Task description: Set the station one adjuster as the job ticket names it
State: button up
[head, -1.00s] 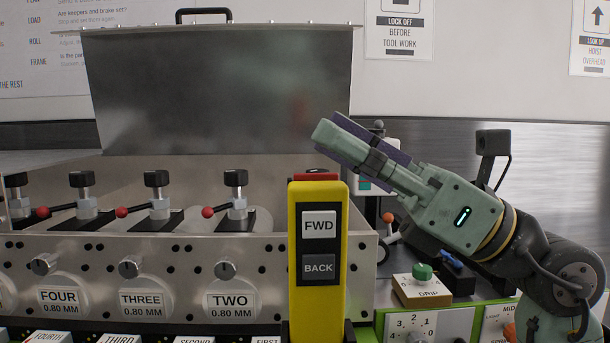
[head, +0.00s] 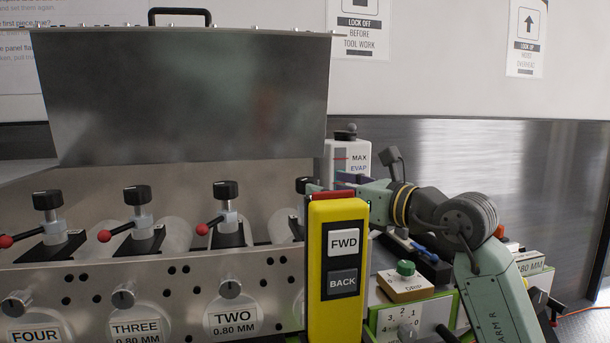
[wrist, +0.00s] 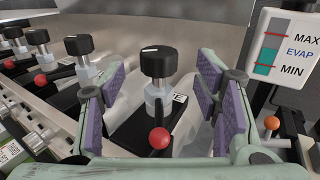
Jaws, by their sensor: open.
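In the wrist view my gripper (wrist: 163,85) is open, its two purple-padded fingers standing either side of an adjuster. This adjuster has a black knob (wrist: 158,62) with a white mark, a pale metal stem and a red-balled lever (wrist: 159,138) pointing toward the camera. I see no finger touching it. A label behind it is mostly hidden. In the head view only an edge of the end adjuster's black knob (head: 302,185) shows beside the yellow pendant, right of the TWO adjuster (head: 226,191); my gripper is largely hidden there. I cannot make out a job ticket.
The yellow FWD/BACK pendant (head: 336,262) stands in front of the end adjuster. Similar adjusters line up to the left. A raised metal cover (head: 190,95) is behind them. An EVAP gauge (wrist: 283,52) stands to the right, and a DRIP box (head: 404,285) with a green knob lies lower right.

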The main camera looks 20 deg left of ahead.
aim_at(315, 183)
jog(key=p+x, duration=0.2)
jog(key=x, duration=0.4)
jog(key=shift+w+a, duration=0.1)
jog(key=shift+a, duration=0.25)
jog(key=c, duration=1.2)
jog(key=shift+o, duration=0.2)
